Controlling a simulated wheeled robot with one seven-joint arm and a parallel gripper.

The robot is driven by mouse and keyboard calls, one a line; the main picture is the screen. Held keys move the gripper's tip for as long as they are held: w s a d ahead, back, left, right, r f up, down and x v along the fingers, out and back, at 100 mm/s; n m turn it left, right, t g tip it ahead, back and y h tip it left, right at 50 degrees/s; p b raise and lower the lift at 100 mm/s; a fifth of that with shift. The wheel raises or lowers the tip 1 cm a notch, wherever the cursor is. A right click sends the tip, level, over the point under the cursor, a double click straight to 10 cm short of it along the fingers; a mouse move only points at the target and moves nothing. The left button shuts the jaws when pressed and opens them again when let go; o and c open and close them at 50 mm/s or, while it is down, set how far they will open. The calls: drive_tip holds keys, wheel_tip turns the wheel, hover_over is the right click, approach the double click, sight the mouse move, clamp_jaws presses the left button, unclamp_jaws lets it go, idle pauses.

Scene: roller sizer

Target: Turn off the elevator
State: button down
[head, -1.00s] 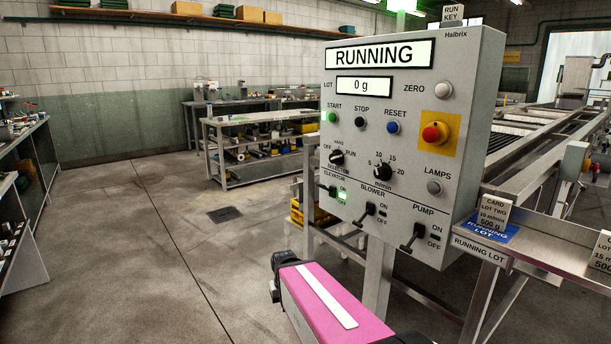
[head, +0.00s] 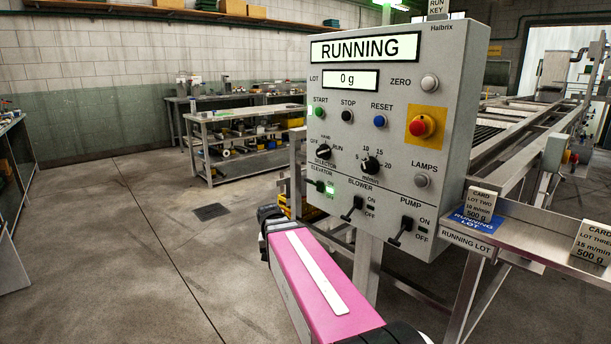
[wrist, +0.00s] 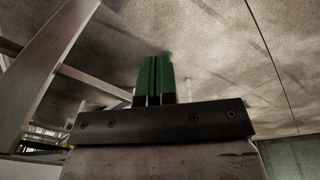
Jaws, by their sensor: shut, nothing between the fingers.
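The grey control panel (head: 455,60) reads RUNNING and 0 g. The elevator switch (head: 315,184) is a small lever at the panel's lower left, with a green lamp (head: 330,190) lit beside its ON label. The blower lever (head: 351,208) and pump lever (head: 400,231) sit to its right. My gripper (wrist: 154,78) shows in the wrist view with its green fingers together and empty, over bare floor. In the head view my pink arm link is below the panel; the fingers cannot be seen there. No switch shows in the wrist view.
A steel shelf with cards (head: 481,205) juts out right of the panel. The panel's metal legs (head: 367,270) stand beside my arm. A workbench (head: 245,140) is behind at left. The floor at left is clear.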

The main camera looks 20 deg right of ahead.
drive_tip(key=w+d+r+m+h, duration=0.1)
drive_tip(key=w+d+r+m, duration=0.25)
drive_tip(key=r, duration=0.65)
drive_tip(key=w+d+r+m+h, duration=0.15)
drive_tip(key=w+r, duration=0.25)
drive_tip(key=r, duration=0.6)
wheel_tip(320, 180, up, 19)
drive_tip(key=m, duration=0.6)
hover_over(307, 179)
drive_tip(key=s+a, duration=0.2)
drive_tip(key=a, duration=0.4)
drive_tip(key=shift+d+f+t+h, duration=0.25)
drive_tip(key=shift+t, duration=0.15)
drive_tip(key=shift+f, duration=0.1)
drive_tip(key=x, duration=1.4)
